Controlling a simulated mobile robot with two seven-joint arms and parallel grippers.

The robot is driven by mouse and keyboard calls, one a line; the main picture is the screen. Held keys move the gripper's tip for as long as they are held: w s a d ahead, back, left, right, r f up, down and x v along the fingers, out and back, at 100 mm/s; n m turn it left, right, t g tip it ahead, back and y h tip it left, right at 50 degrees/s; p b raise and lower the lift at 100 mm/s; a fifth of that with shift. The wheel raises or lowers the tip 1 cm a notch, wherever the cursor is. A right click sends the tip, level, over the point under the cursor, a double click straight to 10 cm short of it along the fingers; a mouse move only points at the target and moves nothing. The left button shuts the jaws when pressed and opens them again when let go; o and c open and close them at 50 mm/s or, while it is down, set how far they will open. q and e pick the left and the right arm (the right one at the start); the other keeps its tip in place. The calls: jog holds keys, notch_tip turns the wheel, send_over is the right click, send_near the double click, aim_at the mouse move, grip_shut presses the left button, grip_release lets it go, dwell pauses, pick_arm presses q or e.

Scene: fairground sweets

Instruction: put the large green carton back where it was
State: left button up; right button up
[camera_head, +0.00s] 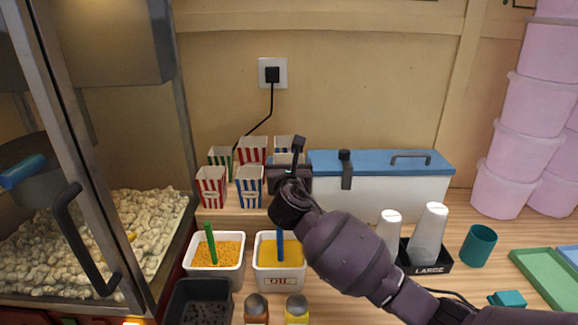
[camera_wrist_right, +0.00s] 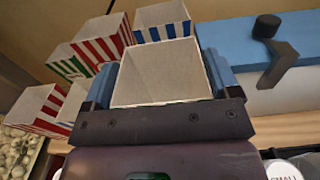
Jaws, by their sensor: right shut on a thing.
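My right gripper (camera_head: 288,170) reaches in from the lower right and is shut on a carton. In the right wrist view the gripper's fingers (camera_wrist_right: 165,90) stand on both sides of this open, empty carton (camera_wrist_right: 158,75). Its outer stripes are hidden, so I cannot tell its colour. A green-striped carton (camera_head: 220,157) stands at the back left of the carton group; it also shows in the right wrist view (camera_wrist_right: 68,66). Red-striped cartons (camera_head: 211,187) and blue-striped cartons (camera_head: 250,187) stand beside the held one. My left gripper is not in view.
A white box with a blue lid (camera_head: 380,161) stands right of the held carton. Two tubs (camera_head: 215,275) (camera_head: 279,282) with scoops stand in front. Cups in a black holder (camera_head: 436,266) and a teal cup (camera_head: 478,245) are at the right. The popcorn machine (camera_head: 75,180) is at the left.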

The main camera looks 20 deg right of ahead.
jog(key=o, duration=1)
jog(key=shift+f, duration=0.1)
jog(key=v, duration=1.2)
jog(key=shift+r, duration=0.2)
jog(key=shift+s, duration=0.1)
